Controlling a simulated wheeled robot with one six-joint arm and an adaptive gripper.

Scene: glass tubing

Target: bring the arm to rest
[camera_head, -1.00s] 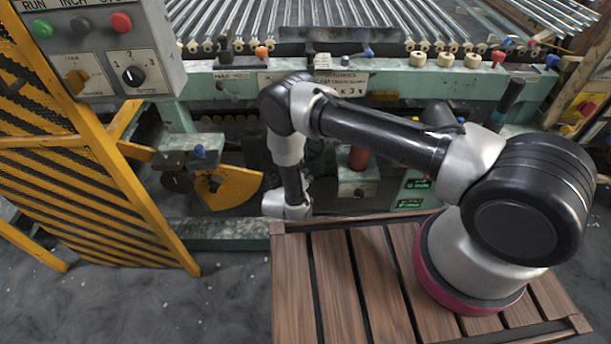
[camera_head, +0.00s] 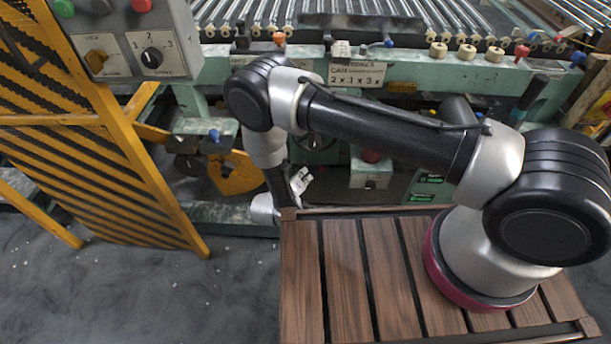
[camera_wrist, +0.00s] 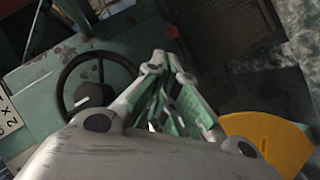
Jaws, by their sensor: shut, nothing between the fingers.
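My arm is folded over the slatted wooden deck, with its elbow toward the machine and its lower part hanging down in front of the machine. My gripper (camera_head: 300,181) shows small and pale beyond the deck's far left corner in the head view, partly hidden by my own arm. In the wrist view my gripper (camera_wrist: 166,62) has its fingers drawn together, with nothing held between them.
A green machine with glass tubes (camera_head: 330,12) stands ahead. A black handwheel (camera_wrist: 97,82) and a yellow curved part (camera_wrist: 268,140) show near the gripper. A yellow guard (camera_head: 150,165) and a control box (camera_head: 135,40) stand left. Floor at lower left is clear.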

